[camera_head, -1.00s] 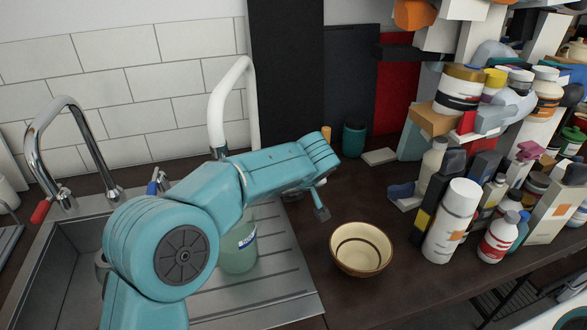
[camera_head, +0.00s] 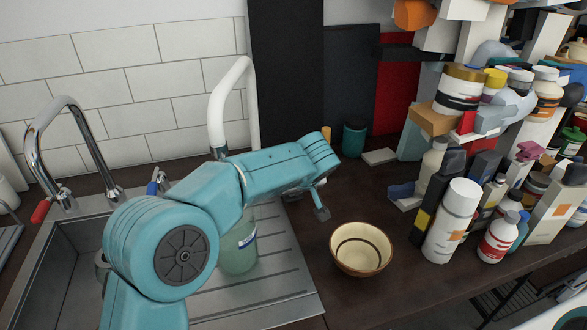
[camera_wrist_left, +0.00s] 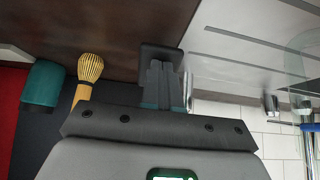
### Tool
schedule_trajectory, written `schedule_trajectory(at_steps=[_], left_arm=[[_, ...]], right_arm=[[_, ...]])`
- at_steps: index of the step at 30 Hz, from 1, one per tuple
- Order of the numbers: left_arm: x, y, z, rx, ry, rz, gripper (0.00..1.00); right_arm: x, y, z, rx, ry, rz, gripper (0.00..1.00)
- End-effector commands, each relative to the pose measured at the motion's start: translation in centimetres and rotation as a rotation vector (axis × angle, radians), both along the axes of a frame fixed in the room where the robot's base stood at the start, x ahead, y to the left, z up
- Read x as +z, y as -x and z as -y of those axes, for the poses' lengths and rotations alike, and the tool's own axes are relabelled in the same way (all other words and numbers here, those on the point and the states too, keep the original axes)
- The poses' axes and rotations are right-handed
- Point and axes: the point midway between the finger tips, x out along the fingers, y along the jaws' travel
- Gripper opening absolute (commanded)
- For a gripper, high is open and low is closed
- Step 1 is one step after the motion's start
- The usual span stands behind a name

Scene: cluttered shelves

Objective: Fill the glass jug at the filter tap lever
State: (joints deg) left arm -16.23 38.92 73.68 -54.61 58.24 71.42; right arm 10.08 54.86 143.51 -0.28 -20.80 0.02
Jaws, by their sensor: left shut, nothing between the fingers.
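The clear glass jug (camera_head: 238,252) with a blue and white label stands on the sink's drainboard (camera_head: 285,262), partly hidden behind my left arm. The white curved tap (camera_head: 214,105) rises behind the jug; my arm hides its lower part, and I cannot make out its lever. My left gripper (camera_head: 321,212) is shut and empty, pointing down to the right of the jug, above the dark counter. In the left wrist view its closed fingers (camera_wrist_left: 161,72) show, and a see-through edge at the right looks like the jug (camera_wrist_left: 302,62). My right gripper is not in view.
A chrome tap (camera_head: 70,100) with red and blue levers stands at the left sink. A cream bowl (camera_head: 361,249) sits right of my gripper. Crowded bottles and boxes (camera_head: 455,215) fill the right. A teal cup (camera_head: 354,140) and a whisk (camera_wrist_left: 90,68) stand behind.

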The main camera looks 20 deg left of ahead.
Motion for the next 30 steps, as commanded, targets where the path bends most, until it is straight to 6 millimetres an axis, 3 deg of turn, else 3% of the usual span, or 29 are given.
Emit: schedule_trajectory(at_steps=[1, 22, 30], left_arm=[[-0.8, 0.2, 0.0, 0.002, -0.001, -0.018, 0.0], [-0.8, 0.2, 0.0, 0.002, -0.002, -0.017, 0.0], [0.8, 0.3, -0.5, 0.002, -0.002, -0.012, 0.0]], right_arm=[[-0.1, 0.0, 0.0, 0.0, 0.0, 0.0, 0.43], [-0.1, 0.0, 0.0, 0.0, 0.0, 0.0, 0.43], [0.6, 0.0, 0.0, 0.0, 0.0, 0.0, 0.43]])
